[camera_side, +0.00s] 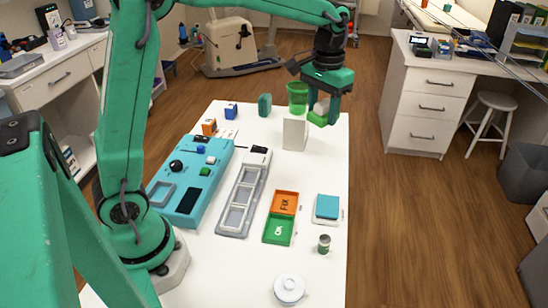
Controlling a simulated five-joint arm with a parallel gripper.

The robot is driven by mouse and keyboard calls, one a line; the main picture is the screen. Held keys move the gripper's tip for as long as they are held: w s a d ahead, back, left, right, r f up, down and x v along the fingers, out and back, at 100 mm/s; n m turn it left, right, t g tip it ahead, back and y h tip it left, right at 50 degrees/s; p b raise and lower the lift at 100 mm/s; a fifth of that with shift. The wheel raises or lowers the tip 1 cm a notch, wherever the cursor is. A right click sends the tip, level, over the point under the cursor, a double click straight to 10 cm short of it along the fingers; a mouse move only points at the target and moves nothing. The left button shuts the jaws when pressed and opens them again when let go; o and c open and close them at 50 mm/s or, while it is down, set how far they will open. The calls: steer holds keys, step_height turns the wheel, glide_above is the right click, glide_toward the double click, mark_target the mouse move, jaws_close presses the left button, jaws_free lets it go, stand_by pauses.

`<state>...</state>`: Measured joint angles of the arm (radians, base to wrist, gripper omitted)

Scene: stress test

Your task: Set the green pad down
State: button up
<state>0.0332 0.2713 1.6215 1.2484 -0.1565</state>
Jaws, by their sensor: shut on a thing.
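My gripper (323,106) is at the far right part of the white table, pointing down. It is shut on the bright green pad (317,118), which has a pale part beside it and sits tilted between the fingers. The fingers hide part of the pad. The pad appears just right of a white block (295,135); I cannot tell whether they touch. A translucent green cup (297,92) shows above the white block, close to my gripper's left side.
An orange tray (285,193) and a green tray (269,231) lie mid-table. A blue pad on a white base (327,208), a small can (324,243) and a white lidded pot (289,289) stand right and front. A blue control panel (220,165) and grey rack (233,232) lie left.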

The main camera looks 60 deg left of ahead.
steer(key=s+d+m, duration=0.1)
steer(key=s+d, duration=0.2)
steer(key=d, duration=0.4)
glide_above(314, 179)
step_height(314, 179, down, 18)
steer(key=shift+f, duration=0.1)
stand_by(0.3)
steer(key=shift+f, duration=2)
steer(key=shift+f, duration=0.1)
steer(key=o, duration=1)
